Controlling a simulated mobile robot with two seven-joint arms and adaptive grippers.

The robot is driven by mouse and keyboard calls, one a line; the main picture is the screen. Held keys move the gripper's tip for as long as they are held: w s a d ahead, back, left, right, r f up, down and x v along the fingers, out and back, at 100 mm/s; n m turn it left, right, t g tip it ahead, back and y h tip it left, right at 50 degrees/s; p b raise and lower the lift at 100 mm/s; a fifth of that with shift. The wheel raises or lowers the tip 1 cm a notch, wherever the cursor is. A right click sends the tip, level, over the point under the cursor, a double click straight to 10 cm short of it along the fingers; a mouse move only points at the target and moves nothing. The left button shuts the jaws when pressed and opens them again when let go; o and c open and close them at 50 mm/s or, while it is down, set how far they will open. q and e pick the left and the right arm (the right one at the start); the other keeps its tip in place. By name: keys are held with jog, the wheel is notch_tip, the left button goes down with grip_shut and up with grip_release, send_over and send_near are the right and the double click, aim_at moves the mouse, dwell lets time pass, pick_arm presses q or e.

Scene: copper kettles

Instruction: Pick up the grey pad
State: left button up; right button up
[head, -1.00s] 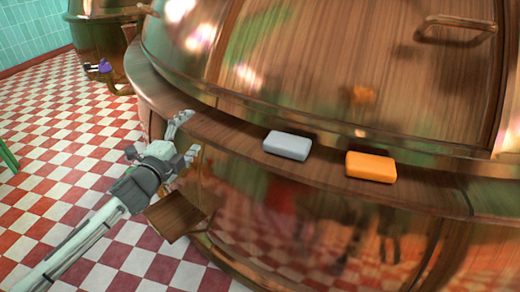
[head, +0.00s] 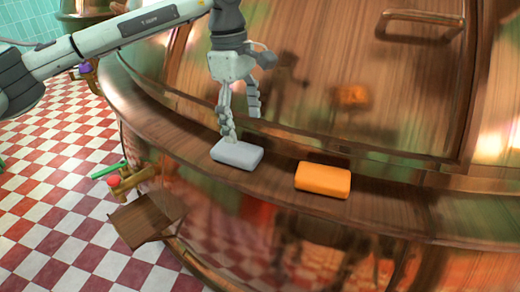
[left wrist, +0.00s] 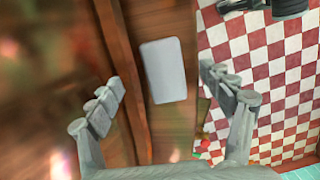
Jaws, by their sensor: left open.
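The grey pad (head: 237,154) lies flat on the narrow wooden ledge around the copper kettle. In the left wrist view the grey pad (left wrist: 164,70) shows whole, ahead of the fingers and between their lines. My left gripper (head: 240,125) points down above the pad in the head view, with one finger close to its back edge. In the left wrist view its two fingers (left wrist: 165,100) stand wide apart with nothing between them. I cannot tell whether a finger touches the pad. My right gripper is in neither view.
An orange pad (head: 323,180) lies on the same ledge, right of the grey one. The curved kettle wall (head: 330,85) with a metal handle (head: 424,18) rises behind. A small wooden step (head: 146,220) stands below the ledge. Checkered floor (head: 60,170) lies left.

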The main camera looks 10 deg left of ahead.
aim_at(237, 148)
pick_arm(q)
jog(key=shift+w+a+r+y, duration=0.15)
jog(key=shift+a+r+y, duration=0.1)
jog(key=shift+a, duration=0.15)
jog(key=shift+w+a+r+y, duration=0.15)
jog(key=shift+a+y, duration=0.1)
jog(key=shift+a, duration=0.15)
jog(key=shift+a+f, duration=0.15)
jog(key=shift+a, duration=0.1)
notch_tip(237, 148, down, 7)
jog(key=shift+s+d+f+p, duration=0.1)
jog(key=shift+s+p, duration=0.05)
jog(key=shift+p, duration=0.35)
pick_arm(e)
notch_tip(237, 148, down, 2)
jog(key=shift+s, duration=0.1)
pick_arm(q)
jog(key=c, duration=1.2)
